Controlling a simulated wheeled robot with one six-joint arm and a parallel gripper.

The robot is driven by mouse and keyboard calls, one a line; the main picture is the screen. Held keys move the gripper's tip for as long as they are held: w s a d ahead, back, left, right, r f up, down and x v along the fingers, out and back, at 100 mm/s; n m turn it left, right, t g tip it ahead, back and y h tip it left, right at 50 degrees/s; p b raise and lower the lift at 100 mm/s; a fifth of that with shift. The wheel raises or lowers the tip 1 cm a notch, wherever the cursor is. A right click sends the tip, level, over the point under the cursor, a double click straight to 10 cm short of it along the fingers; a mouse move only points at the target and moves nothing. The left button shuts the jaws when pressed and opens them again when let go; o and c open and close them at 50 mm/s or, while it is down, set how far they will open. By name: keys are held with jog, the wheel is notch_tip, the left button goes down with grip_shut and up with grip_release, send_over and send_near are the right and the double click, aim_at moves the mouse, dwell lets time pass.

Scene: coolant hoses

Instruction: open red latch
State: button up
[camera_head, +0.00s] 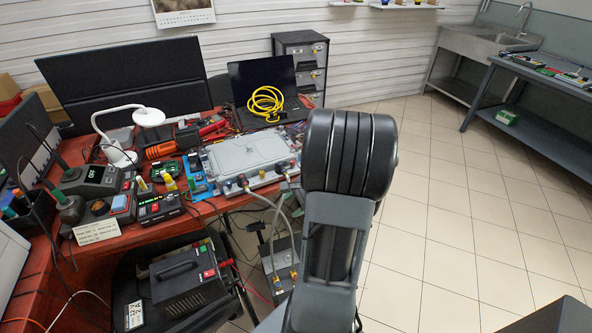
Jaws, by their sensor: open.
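A grey metal housing (246,153) with a raised lid lies on the red workbench, left of my arm. Two grey hoses (262,201) run from dark connectors on its front edge down toward a grey unit (283,268) below the bench. Small reddish spots show near the right connector (285,168), but they are too small to tell whether one is the red latch or how it stands. My dark arm rises through the middle of the picture and covers the area right of the housing. My gripper is not visible.
A laptop with a coiled yellow cable (266,103) stands behind the housing. A white lamp (148,117), an orange-handled tool (160,150) and several instruments crowd the bench's left. A black power unit (188,282) sits below in front. Tiled floor (455,190) is open at right.

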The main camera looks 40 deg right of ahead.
jog(key=w+d+f+m+t+h, duration=0.25)
jog(key=d+m+t, duration=0.35)
jog(key=d+m, duration=0.55)
jog(key=m+t+h, duration=0.2)
jog(key=m+h, duration=0.1)
jog(key=m, duration=0.2)
send_near(294, 163)
jog(key=x, duration=0.9)
jog(key=shift+s, duration=0.1)
